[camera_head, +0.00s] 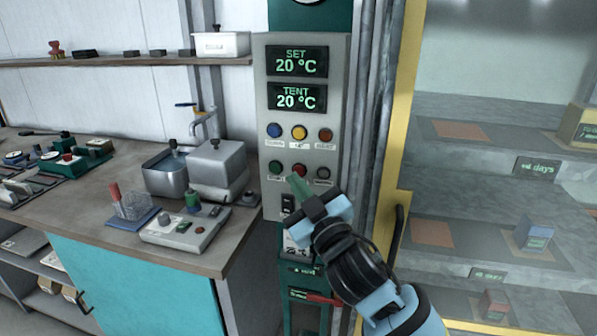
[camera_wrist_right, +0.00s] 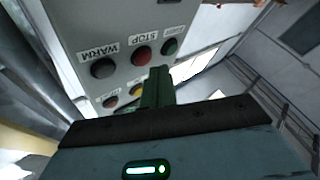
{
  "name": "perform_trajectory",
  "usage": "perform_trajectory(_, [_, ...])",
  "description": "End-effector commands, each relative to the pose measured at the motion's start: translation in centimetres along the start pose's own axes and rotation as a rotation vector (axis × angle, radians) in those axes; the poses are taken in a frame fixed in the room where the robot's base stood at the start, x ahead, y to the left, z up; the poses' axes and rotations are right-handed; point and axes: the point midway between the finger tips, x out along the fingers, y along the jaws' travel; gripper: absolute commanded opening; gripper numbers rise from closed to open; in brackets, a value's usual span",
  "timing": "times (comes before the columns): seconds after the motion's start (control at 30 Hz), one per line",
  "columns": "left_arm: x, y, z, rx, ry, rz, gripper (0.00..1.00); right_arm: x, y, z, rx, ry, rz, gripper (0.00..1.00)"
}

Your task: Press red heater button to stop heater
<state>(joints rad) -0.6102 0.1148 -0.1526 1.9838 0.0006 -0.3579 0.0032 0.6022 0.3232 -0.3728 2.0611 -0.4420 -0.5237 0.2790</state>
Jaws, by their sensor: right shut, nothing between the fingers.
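A grey control panel (camera_head: 262,120) stands upright in the head view. Its lower button row has a green button (camera_head: 275,169), a red button (camera_head: 299,170) and a black button (camera_head: 323,172). In the right wrist view the red button (camera_wrist_right: 141,53) has the label STOP; the panel appears upside down. My right gripper (camera_head: 297,182) is shut and empty, its green fingers (camera_wrist_right: 157,86) pointing at the panel. The fingertips show just below the red button in the head view, and between the red and green buttons in the wrist view. I cannot tell whether they touch the panel. My left gripper is out of view.
Displays read SET 20 °C (camera_head: 297,62) and TENT 20 °C (camera_head: 297,97). Blue (camera_head: 274,130), yellow (camera_head: 299,132) and orange-red (camera_head: 325,134) buttons sit above. A cluttered workbench (camera_head: 90,219) stands left; a yellow-framed glass cabinet (camera_head: 399,130) stands right.

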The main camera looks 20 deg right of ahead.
Motion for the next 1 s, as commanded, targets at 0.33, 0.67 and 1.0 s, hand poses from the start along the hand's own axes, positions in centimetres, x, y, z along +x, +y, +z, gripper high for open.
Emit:
perform_trajectory(0.33, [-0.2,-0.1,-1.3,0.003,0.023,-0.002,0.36,-1.9,-1.3,-1.5,0.002,0.001,0.001,0.0])
perform_trajectory(0.67, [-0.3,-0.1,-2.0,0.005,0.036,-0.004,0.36,-3.4,-2.5,-2.6,0.002,0.001,0.0,0.0])
perform_trajectory(1.0, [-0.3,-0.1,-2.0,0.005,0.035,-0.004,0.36,-3.5,-2.5,-2.5,0.001,0.0,0.0,0.0])
